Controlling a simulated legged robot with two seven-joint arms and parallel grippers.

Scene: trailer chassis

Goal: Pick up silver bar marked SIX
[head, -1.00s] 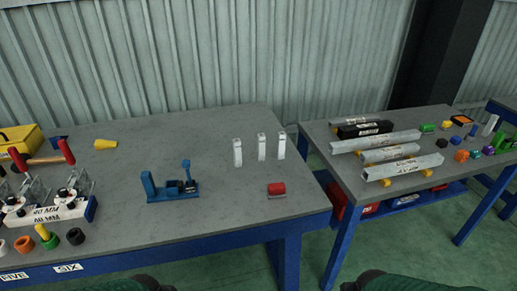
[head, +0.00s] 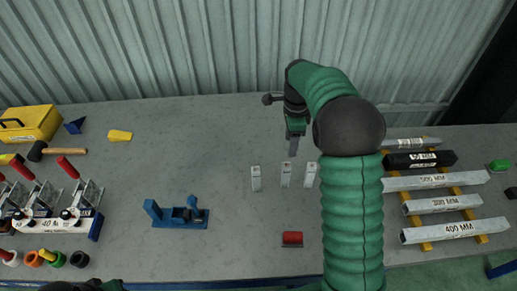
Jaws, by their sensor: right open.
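Three small silver bars stand upright on the grey table: a left one (head: 256,178), a middle one (head: 286,176) and a right one (head: 310,175). Their marks are too small to read, so I cannot tell which is SIX. My right gripper (head: 293,147) points down just behind and above the middle bar; it is open, with nothing seen between its fingers. My right arm covers the table just right of the right bar. My left gripper is not in view; only a bit of green arm shows at the bottom left.
A red block (head: 292,238) lies in front of the bars, and a blue fixture (head: 178,215) stands to the left. Long metal bars (head: 435,181) lie on yellow supports at right. Clamps (head: 70,210), a hammer (head: 58,152) and a yellow toolbox (head: 28,123) are at far left.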

